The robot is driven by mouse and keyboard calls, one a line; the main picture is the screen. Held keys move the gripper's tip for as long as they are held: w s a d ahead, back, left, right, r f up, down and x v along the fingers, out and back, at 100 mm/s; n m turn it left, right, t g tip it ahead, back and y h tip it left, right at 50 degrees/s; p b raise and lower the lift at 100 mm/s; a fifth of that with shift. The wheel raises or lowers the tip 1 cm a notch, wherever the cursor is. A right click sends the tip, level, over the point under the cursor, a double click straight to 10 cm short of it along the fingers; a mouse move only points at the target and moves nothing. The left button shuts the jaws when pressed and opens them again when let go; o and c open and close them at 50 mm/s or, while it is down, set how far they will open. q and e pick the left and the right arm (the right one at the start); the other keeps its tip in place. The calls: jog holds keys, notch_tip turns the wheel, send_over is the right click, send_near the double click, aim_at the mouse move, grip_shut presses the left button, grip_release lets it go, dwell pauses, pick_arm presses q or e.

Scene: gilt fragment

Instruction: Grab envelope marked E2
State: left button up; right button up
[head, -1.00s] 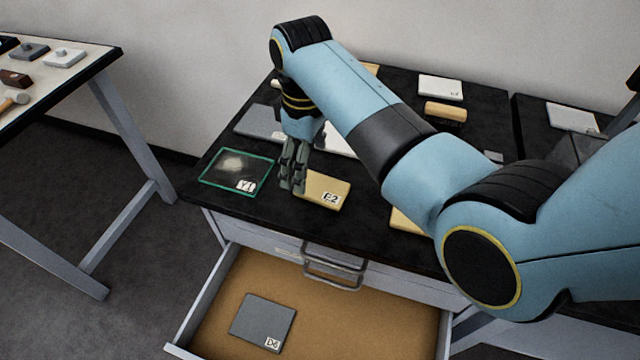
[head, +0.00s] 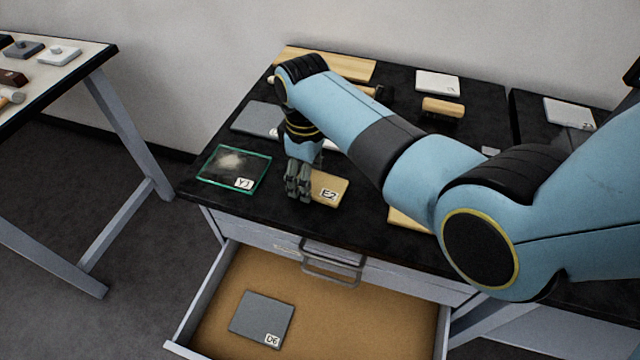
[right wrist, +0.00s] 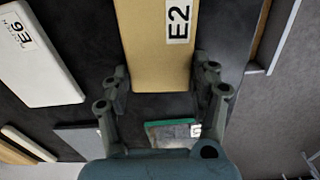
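The tan envelope marked E2 (head: 330,188) lies flat on the black worktop, its label facing up. My right gripper (head: 298,188) is low at the envelope's left end and covers part of it in the head view. In the right wrist view the envelope (right wrist: 158,60) reaches in between the two fingers of my right gripper (right wrist: 163,85). The fingers are apart, one along each side of it, with narrow gaps showing. Whether the fingertips touch the worktop cannot be told. My left gripper is in neither view.
A glass plate marked Y1 (head: 232,170) lies just left of the gripper. A white piece marked E6 (right wrist: 38,58) is beside the envelope. Below, an open drawer (head: 225,315) holds a grey piece marked D6 (head: 262,318). A side table (head: 75,62) stands left.

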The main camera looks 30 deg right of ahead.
jog(key=shift+c, duration=1.2)
